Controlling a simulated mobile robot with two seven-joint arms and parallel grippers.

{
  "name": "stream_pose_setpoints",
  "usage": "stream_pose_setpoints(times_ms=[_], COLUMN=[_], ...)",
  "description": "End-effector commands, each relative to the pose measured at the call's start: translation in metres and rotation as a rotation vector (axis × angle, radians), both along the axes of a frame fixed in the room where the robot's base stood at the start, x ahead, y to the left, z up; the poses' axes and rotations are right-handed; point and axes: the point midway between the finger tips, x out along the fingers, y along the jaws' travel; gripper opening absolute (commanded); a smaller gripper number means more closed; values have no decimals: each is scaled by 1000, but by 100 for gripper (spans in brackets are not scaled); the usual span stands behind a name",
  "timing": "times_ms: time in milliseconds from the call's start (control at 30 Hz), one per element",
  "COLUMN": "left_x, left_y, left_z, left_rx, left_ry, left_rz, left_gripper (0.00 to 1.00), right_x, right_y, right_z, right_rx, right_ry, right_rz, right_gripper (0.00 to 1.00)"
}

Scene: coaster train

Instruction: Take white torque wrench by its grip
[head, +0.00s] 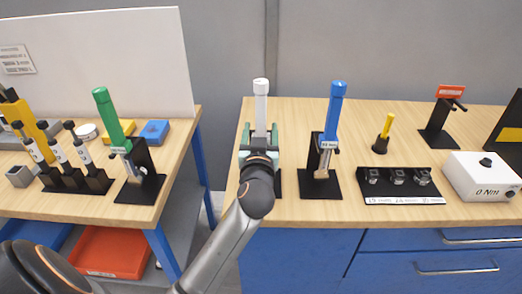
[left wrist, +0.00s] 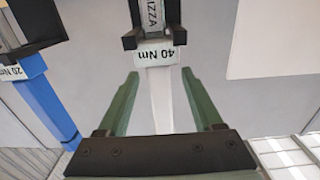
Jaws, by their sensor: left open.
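The white torque wrench (head: 261,104) stands upright in a black holder on the right table, partly hidden behind my left gripper (head: 260,137). In the left wrist view its white grip (left wrist: 161,100) lies between the two green fingers of my left gripper (left wrist: 161,77), with a gap visible on each side. The fingers are open. Its "40 Nm" label (left wrist: 157,54) shows just beyond the fingertips, beside its black holder (left wrist: 131,38). My right gripper is not in view.
A blue wrench (head: 335,105) stands close to the right; it also shows in the left wrist view (left wrist: 45,105). A green wrench (head: 108,117) stands on the left table, across a gap. A socket tray (head: 400,187) and white meter box (head: 482,178) are further right.

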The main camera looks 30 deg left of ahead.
Motion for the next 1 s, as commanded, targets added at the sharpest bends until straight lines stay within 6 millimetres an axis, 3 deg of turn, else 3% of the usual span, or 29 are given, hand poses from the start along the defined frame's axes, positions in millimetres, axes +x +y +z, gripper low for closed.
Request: stream_pose_setpoints(times_ms=[167, 767, 1000], left_x=[0, 0, 0], left_y=[0, 0, 0], left_z=[0, 0, 0], left_rx=[0, 1, 1], left_ry=[0, -1, -1], left_rz=[0, 0, -1], left_gripper=[68, 0, 0], right_x=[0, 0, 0], right_y=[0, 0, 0], right_z=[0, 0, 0], right_rx=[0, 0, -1], right_ry=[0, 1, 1], right_rz=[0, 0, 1], right_gripper=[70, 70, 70])
